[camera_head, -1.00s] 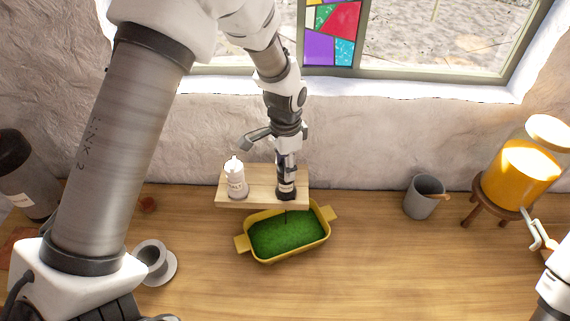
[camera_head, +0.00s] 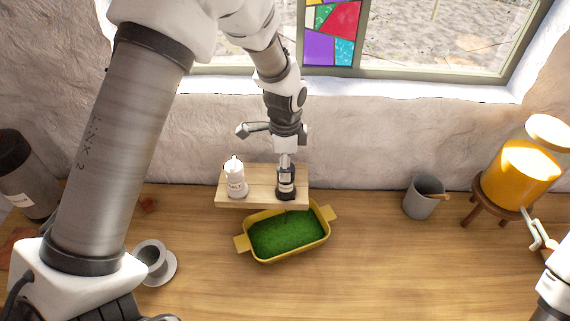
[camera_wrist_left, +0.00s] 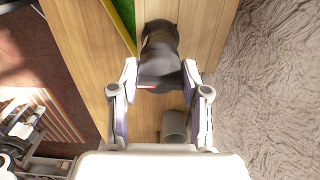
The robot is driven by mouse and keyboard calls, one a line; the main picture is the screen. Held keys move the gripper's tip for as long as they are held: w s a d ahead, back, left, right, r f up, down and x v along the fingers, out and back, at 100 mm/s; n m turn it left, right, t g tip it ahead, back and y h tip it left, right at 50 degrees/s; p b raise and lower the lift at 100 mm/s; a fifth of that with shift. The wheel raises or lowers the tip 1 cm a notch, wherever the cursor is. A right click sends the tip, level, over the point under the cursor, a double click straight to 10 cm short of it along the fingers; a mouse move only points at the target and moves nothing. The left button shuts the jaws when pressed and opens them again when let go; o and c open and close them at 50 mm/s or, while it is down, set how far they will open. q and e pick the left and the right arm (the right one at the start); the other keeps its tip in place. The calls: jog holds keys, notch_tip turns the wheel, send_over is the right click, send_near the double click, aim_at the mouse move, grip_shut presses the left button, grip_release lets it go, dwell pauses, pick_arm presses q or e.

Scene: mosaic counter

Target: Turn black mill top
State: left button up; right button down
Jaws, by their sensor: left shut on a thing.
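The black mill (camera_head: 286,184), with a pale label, stands upright at the right end of a small wooden board (camera_head: 262,205). My left gripper (camera_head: 286,164) points down from above and is shut on the top of the black mill. In the left wrist view the dark mill (camera_wrist_left: 160,45) lies between the two fingers (camera_wrist_left: 160,84) of this gripper. The fingers hide part of the mill's top. A white salt mill (camera_head: 236,181) stands at the board's left end.
A yellow dish with green filling (camera_head: 288,236) sits just in front of the board. A grey cup (camera_head: 423,197) and an orange drink dispenser (camera_head: 518,175) on a stool are to the right. The front right counter is clear.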

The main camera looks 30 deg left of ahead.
pick_arm(q)
jog(key=shift+s+f, duration=0.1)
jog(key=shift+f, duration=0.05)
jog(key=o, duration=1.2)
jog(key=shift+c, duration=0.2)
notch_tip(320, 180, up, 12)
jog(key=shift+w, duration=0.2)
